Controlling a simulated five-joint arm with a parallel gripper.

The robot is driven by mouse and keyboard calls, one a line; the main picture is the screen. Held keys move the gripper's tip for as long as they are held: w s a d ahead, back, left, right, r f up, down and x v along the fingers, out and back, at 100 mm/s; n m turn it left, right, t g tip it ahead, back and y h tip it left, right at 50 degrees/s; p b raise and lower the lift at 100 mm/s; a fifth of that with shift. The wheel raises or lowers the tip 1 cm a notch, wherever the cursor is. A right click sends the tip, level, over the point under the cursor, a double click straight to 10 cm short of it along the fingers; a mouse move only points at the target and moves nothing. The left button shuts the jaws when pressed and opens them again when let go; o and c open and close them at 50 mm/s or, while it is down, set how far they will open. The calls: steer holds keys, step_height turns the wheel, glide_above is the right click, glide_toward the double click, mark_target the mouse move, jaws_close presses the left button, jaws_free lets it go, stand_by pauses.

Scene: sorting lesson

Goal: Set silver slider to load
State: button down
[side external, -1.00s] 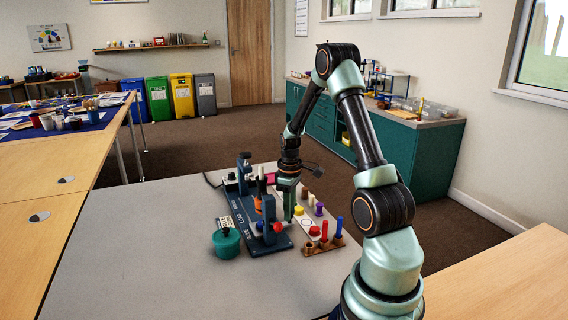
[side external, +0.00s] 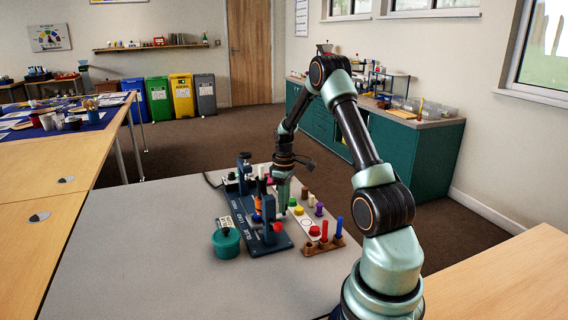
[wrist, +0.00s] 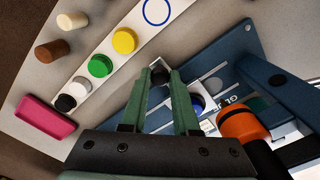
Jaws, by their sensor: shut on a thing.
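A blue round piece (wrist: 197,103) sits by the plate. The slider is on a dark blue bench device (side external: 268,246) with white lettering along its front edge. In the side view my gripper (side external: 281,211) is low at the device's right side, and the slider is mostly hidden behind the device's upright and my gripper. I cannot tell exactly which label the slider lines up with.
An orange-collared post (wrist: 240,124) stands near my gripper. A pale strip with coloured pegs (side external: 305,223) and a wooden peg holder (side external: 322,245) lie to the right. A teal pot (side external: 226,242) stands left. The grey tabletop in front is clear.

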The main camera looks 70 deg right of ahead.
steer(key=shift+w+d, duration=1.45)
steer(key=shift+w, duration=0.05)
steer(key=c, duration=0.7)
jaws_free()
steer(key=shift+o, duration=0.2)
step_height(320, 180, up, 12)
